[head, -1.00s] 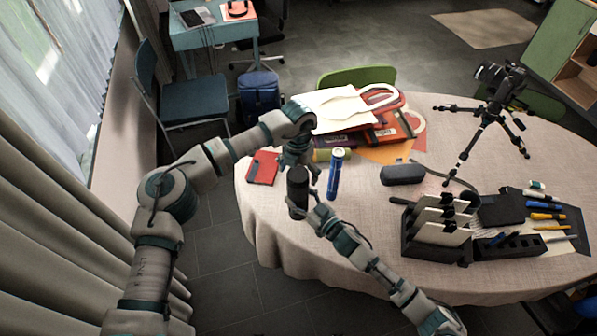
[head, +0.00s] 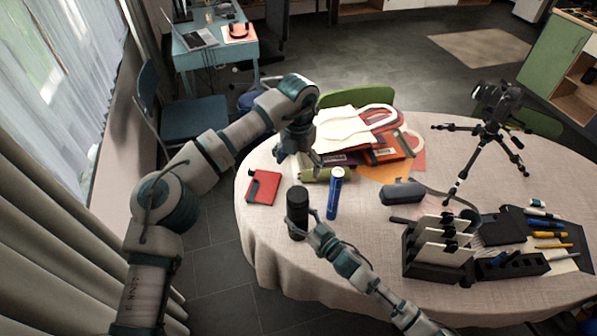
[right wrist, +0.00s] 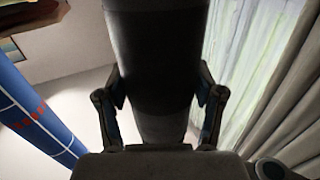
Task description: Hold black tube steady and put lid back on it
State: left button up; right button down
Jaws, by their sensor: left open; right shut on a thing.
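The black tube (head: 297,207) stands upright near the table's front left edge. My right gripper (head: 307,224) is shut on its lower part from the right; in the right wrist view the two fingers (right wrist: 160,105) flank the tube (right wrist: 155,60). The tube's top looks dark and closed, with a cap-like upper part, but I cannot make out a lid seam. No separate lid shows. My left gripper (head: 299,160) is open, above and behind the tube and apart from it, with nothing visible between its fingers.
A blue tube (head: 335,192) stands just right of the black tube. A red notebook (head: 263,187) lies to the left. Folders and papers (head: 365,135) are piled behind. A glasses case (head: 402,192), card organizer (head: 437,248) and camera tripod (head: 490,130) are to the right.

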jog(key=shift+c, duration=0.3)
grip_release()
jog(key=v, duration=1.2)
jog(key=shift+w+f, duration=0.1)
